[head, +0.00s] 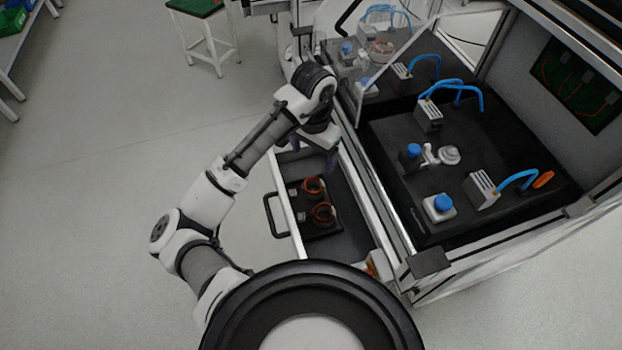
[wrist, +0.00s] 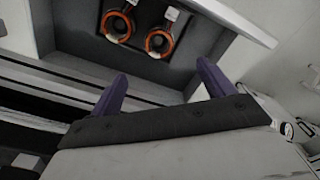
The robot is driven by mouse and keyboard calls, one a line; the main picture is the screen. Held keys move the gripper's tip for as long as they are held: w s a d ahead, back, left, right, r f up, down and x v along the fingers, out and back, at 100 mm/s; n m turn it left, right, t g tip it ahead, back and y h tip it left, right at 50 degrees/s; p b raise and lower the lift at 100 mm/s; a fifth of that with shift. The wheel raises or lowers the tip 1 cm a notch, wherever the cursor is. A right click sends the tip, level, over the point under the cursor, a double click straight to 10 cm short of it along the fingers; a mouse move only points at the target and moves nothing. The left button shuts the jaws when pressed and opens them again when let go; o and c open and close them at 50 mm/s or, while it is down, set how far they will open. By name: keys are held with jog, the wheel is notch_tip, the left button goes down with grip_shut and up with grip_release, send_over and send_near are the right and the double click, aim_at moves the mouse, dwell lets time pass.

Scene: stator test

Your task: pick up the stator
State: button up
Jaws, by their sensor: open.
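Two copper-orange ring stators lie on a dark tray in the open drawer. In the head view one stator (head: 313,186) is farther back and the other stator (head: 323,213) is nearer. In the wrist view they show at the top, a left stator (wrist: 118,27) and a right stator (wrist: 160,42). My gripper (head: 318,157) is above the far end of the drawer in the head view, partly hidden by my wrist. In the wrist view my gripper (wrist: 163,85) shows two purple fingers spread apart, with nothing between them, apart from both stators.
The drawer (head: 351,236) has raised walls around the tray (head: 312,230), whose handle is at the left. A test bench (head: 500,225) with blue-hosed fixtures stands directly to the right. A green-topped stool (head: 195,8) stands far back.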

jog(key=b, duration=0.1)
send_near(314, 183)
jog(key=shift+s+a+f, duration=0.1)
jog(key=shift+s+f, duration=0.75)
jog(key=shift+s, duration=0.2)
jog(key=shift+f+p, duration=0.85)
jog(key=shift+f, duration=1.85)
jog(key=shift+c, duration=0.2)
jog(key=c, duration=1.2)
jog(key=shift+r, duration=0.1)
jog(key=shift+c, duration=0.8)
jog(key=shift+r, duration=0.1)
